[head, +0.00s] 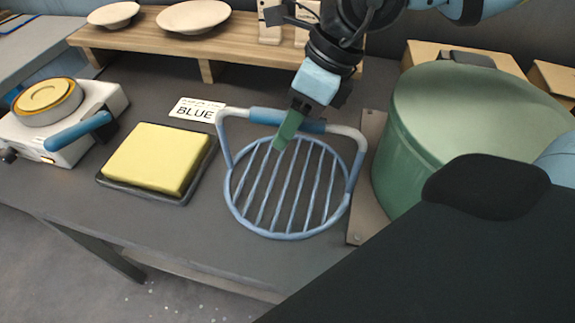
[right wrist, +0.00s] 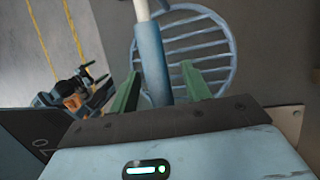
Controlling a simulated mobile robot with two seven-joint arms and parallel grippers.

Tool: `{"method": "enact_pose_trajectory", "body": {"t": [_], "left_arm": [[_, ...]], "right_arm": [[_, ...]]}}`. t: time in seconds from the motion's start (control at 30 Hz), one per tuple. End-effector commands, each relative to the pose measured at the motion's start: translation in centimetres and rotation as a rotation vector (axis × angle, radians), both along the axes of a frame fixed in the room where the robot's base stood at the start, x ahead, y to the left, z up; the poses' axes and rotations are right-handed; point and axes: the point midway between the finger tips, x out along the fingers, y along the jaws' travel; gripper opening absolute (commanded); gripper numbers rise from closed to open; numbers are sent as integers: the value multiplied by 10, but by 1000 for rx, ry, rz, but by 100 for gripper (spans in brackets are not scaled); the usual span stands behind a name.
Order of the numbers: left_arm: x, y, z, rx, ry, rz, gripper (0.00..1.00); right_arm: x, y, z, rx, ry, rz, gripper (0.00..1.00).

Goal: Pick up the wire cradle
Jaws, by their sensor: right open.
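The wire cradle (head: 285,213) is a round blue rack of parallel bars with a raised arched handle. It lies on the dark table in the middle of the head view. The handle has a blue grip sleeve (head: 268,116). My right gripper (head: 287,135) points down at the handle, with its green fingers at the sleeve. In the right wrist view the cradle's bars (right wrist: 190,46) show beyond, and the handle sleeve (right wrist: 152,62) runs between the two parted fingers. The right gripper is open around the handle. My left gripper is not seen in the head view.
A green pot (head: 408,150) stands close on the right. A yellow sponge-like block in a dark tray (head: 190,192) is on the left, with a white appliance (head: 65,135) beyond. A "BLUE" label (head: 197,109) and a wooden shelf (head: 140,43) with plates are behind.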

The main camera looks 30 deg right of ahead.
Motion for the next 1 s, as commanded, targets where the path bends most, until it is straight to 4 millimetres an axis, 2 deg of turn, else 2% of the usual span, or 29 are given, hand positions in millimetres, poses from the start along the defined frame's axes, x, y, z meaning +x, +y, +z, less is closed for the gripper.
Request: {"method": "enact_pose_trajectory", "body": {"t": [0.77, 1.0], "left_arm": [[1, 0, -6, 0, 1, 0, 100], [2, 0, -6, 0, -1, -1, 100]], "right_arm": [[0, 0, -2, 0, 0, 0, 48], [0, 0, -2, 0, 0, 1, 19]]}}
